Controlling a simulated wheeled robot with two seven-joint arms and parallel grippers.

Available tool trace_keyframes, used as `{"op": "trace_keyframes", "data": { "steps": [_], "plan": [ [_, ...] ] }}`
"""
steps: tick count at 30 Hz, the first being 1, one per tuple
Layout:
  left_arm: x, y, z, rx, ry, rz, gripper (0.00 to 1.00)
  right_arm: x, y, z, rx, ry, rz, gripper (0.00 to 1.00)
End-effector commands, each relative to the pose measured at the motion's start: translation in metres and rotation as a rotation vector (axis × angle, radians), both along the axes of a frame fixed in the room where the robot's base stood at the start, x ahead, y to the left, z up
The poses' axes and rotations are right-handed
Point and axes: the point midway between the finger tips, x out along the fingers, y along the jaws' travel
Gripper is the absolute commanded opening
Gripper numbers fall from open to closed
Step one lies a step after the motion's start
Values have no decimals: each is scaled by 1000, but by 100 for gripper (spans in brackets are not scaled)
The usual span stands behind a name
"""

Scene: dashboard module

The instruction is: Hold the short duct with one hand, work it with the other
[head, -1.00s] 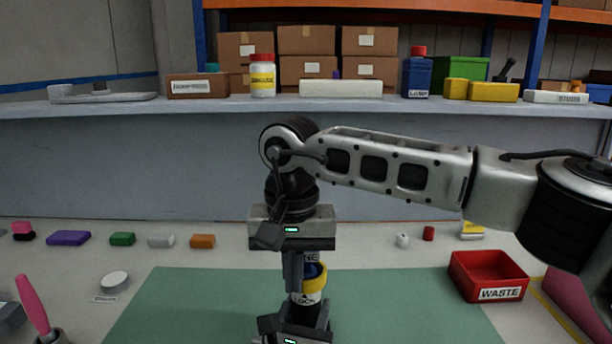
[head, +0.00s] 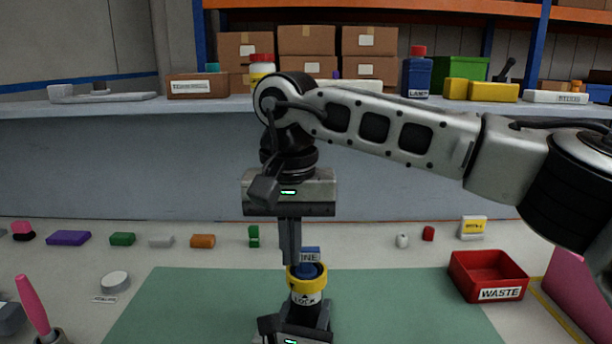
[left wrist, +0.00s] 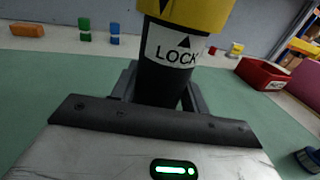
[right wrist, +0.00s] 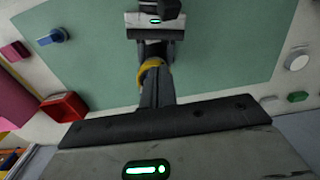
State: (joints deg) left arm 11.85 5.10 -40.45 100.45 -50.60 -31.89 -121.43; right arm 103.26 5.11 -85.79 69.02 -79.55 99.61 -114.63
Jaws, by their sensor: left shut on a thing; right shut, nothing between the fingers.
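The short duct is upright in the head view, with a yellow collar (head: 307,280) and a white LOCK label. My left gripper (head: 303,318) is shut on the duct from below. The left wrist view shows the duct's dark body (left wrist: 160,85) between its fingers. My right gripper (head: 291,260) is shut and empty, pointing down just above the collar, beside the blue piece. The right wrist view shows its fingers (right wrist: 155,95) overlapping part of the yellow collar (right wrist: 149,67); whether they touch cannot be told.
A green mat (head: 180,300) lies below and is mostly clear. A red WASTE bin (head: 487,276) stands to the right. Small coloured blocks line the bench's back, including an orange one (head: 203,241). A pink-handled tool (head: 33,305) stands at left. A shelf (head: 130,108) with boxes runs behind.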

Motion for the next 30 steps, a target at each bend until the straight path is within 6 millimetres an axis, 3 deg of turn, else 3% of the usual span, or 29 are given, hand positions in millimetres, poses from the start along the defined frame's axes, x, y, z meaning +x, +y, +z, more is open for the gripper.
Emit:
{"op": "trace_keyframes", "data": {
  "steps": [11,19,30],
  "plan": [
    [0,1,-1,1,2,2,9,-1,0,7,0,1,2,0],
    [0,1,-1,1,2,2,9,-2,-27,17,-1,3,1,0],
    [0,1,-1,1,2,2,9,-3,-27,-22,0,5,1,0]
  ]
}}
